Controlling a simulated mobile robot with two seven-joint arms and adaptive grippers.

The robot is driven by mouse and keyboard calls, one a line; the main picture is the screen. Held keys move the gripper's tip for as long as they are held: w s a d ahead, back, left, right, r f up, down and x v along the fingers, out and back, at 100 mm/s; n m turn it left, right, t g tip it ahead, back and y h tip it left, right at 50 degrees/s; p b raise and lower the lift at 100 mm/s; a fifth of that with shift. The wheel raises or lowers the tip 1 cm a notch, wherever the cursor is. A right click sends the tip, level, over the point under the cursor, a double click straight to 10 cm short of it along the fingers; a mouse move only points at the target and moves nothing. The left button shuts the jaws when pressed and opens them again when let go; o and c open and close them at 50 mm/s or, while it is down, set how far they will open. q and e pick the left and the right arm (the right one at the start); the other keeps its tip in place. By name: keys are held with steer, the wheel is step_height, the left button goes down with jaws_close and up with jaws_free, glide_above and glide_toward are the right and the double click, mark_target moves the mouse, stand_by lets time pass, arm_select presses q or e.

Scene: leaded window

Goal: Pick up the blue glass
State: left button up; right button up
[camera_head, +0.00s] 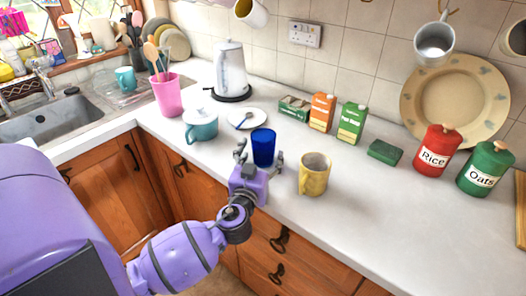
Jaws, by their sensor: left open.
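The blue glass (263,147) stands upright on the white counter, near its front edge. My left gripper (259,158) is open at the near side of the glass. One finger is to the left of the glass and the other is low on its right. I cannot tell whether either finger touches it. The gripper hides part of the base of the glass. My right gripper is not in view.
A yellow mug (314,175) stands close on the right. A teal lidded pot (201,126) is on the left, and a white plate with a spoon (246,118) lies behind. Cartons (321,112) stand farther back. The front counter at right is clear.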

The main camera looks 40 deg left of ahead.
arm_select(q)
steer(key=shift+c, duration=0.3)
steer(key=c, duration=1.4)
steer(key=shift+c, duration=0.2)
steer(key=shift+r, duration=0.2)
